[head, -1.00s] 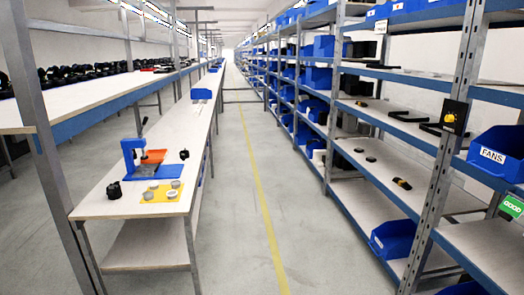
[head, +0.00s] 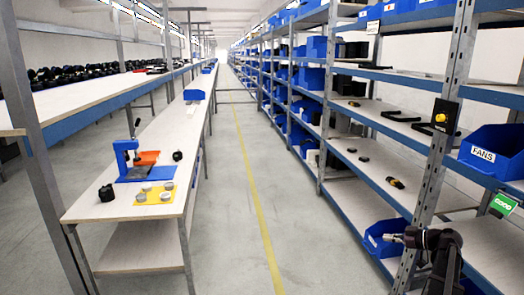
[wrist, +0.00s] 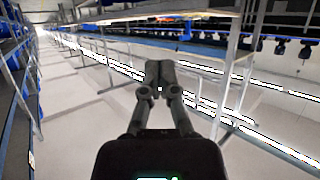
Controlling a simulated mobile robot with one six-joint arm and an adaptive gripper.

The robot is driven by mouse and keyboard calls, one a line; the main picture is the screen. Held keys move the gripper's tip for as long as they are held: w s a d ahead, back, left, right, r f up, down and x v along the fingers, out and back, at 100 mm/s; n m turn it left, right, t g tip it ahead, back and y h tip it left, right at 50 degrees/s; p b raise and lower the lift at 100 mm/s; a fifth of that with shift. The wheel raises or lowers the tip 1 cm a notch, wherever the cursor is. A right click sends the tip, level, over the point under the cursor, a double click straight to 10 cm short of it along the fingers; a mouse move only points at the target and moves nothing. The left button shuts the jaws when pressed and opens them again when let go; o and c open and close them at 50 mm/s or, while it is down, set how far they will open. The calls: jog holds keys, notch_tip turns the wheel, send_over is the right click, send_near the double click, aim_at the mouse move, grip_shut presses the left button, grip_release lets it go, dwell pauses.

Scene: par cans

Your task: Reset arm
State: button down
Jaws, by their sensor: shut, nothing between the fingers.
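My gripper (wrist: 158,78) shows in the wrist view with its two dark fingers together, shut and empty. It is in free air, with the pale floor behind it. In the head view, a dark part of my own arm (head: 438,245) stands at the lower right, in front of the right-hand shelving. I cannot clearly make out the fingers there.
Right-hand shelving (head: 445,130) stands close to my arm, with a blue FANS bin (head: 483,153) and a lower blue bin (head: 380,240). A long workbench (head: 110,207) at left holds a blue press (head: 127,158) and a yellow plate (head: 150,187). The middle aisle is clear.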

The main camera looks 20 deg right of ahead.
jog(key=w+a+f+m+g, duration=0.1)
jog(key=a+f+g, duration=0.15)
jog(key=a, duration=0.65)
jog(key=w+a+f+m+g+h, duration=0.1)
jog(key=a+f+g, duration=0.15)
jog(key=a, duration=0.65)
jog(key=w+a+f+m+g, duration=0.1)
jog(key=a+f+g, duration=0.15)
jog(key=a, duration=0.65)
jog(key=s+a+f+m+g+h, duration=0.25)
jog(key=s+a, duration=0.25)
jog(key=a, duration=0.5)
jog(key=s+a+f+m+g+h, duration=0.15)
jog(key=s+a+h, duration=0.3)
jog(key=a, duration=0.45)
notch_tip(320, 180, up, 22)
jog(key=p, duration=2.2)
jog(key=shift+a+r+m+p, duration=0.15)
jog(key=shift+r+m+p, duration=0.15)
jog(key=shift+p, duration=0.1)
jog(key=shift+t, duration=0.25)
